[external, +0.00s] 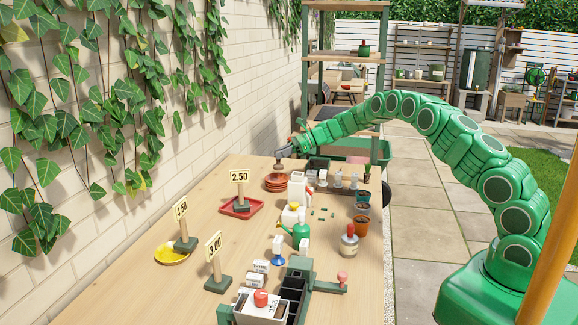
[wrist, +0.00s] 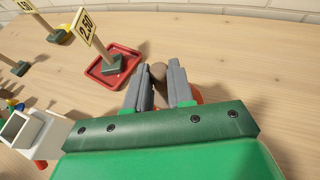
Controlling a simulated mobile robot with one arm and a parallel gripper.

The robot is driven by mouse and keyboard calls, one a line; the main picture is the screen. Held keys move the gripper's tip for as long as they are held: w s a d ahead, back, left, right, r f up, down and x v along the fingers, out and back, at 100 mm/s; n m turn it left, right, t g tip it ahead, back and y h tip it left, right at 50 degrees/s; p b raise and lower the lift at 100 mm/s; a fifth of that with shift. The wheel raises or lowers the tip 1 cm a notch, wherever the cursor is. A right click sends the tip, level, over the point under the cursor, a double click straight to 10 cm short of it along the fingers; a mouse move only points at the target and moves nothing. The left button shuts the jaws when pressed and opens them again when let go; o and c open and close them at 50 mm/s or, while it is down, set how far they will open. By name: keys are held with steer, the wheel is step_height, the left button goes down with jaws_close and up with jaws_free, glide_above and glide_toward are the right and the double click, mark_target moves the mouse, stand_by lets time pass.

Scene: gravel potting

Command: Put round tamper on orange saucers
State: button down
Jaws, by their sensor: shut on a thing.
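My gripper (external: 284,150) is at the far end of the table, shut on the round tamper (external: 279,164), which looks brownish and small. In the wrist view my gripper's fingers (wrist: 160,88) stand on either side of the tamper's brown round part (wrist: 158,71). The stack of orange saucers (external: 276,183) lies directly below the tamper in the external view. I cannot tell whether the tamper touches the saucers.
A red tray (external: 226,208) with a 2.50 sign stands close to the saucers. A white bottle-like container (external: 298,186) is to their right. A yellow dish (external: 170,256), a green watering can (external: 300,232) and terracotta pots stand nearer. The brick wall runs along the left.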

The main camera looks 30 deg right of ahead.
steer(key=shift+w+f, duration=0.35)
steer(key=shift+f, duration=0.1)
steer(key=shift+w+a+f, duration=0.1)
steer(key=shift+w+f, duration=0.05)
steer(key=shift+f, duration=1.5)
steer(key=shift+f, duration=0.1)
steer(key=c, duration=1)
jaws_free()
